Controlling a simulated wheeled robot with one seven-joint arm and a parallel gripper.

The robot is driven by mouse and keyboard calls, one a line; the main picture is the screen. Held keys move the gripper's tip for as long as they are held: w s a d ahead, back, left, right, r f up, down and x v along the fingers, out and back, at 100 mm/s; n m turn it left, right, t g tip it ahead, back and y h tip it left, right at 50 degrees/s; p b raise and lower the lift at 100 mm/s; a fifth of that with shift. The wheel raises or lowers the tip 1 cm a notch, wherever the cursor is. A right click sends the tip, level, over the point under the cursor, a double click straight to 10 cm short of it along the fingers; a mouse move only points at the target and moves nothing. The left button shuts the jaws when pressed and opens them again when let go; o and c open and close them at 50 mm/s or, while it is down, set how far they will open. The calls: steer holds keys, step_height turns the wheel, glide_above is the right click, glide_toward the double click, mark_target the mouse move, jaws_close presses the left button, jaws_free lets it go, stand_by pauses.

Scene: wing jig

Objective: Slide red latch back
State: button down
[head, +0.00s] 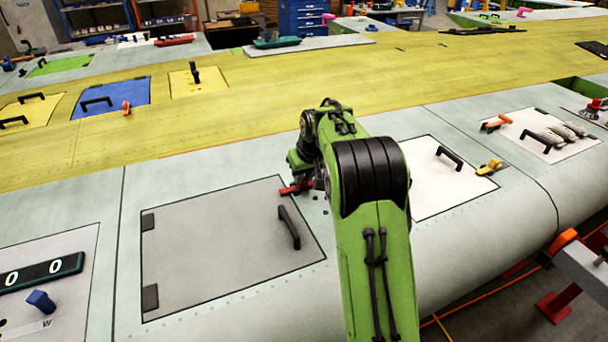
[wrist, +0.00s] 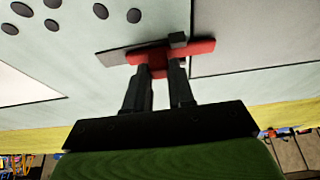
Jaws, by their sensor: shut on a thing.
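The red latch (head: 292,189) sits at the far right corner of the grey hatch panel (head: 220,240) on the wing. In the wrist view the red latch (wrist: 202,47) shows as a red bar on a dark plate, beside the panel's edge. My gripper (wrist: 162,62) is shut on the latch, its two black fingers reaching onto the red bar. In the head view my green arm hides the gripper's fingertips. The grey panel lies flat, with a black handle (head: 289,228) near its right side and hinges at its left.
A white panel (head: 430,180) with a black handle and a yellow latch (head: 489,167) lies to the right. A blue knob (head: 41,301) stands at the lower left. Several dark round holes or studs (wrist: 100,11) show near the latch. The yellow wing skin behind is mostly clear.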

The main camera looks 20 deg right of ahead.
steer(key=d+p, duration=0.1)
steer(key=d, duration=0.3)
steer(key=shift+p, duration=0.3)
steer(key=shift+a, duration=0.1)
steer(key=c, duration=1.4)
jaws_free()
steer(key=o, duration=0.4)
steer(key=shift+d, duration=0.2)
steer(key=shift+o, duration=0.2)
steer(key=shift+a, duration=0.1)
steer(key=shift+s+r, duration=0.1)
steer(key=shift+r, duration=0.2)
steer(key=p+v, duration=0.1)
steer(key=v, duration=1.4)
steer(key=shift+p, duration=0.3)
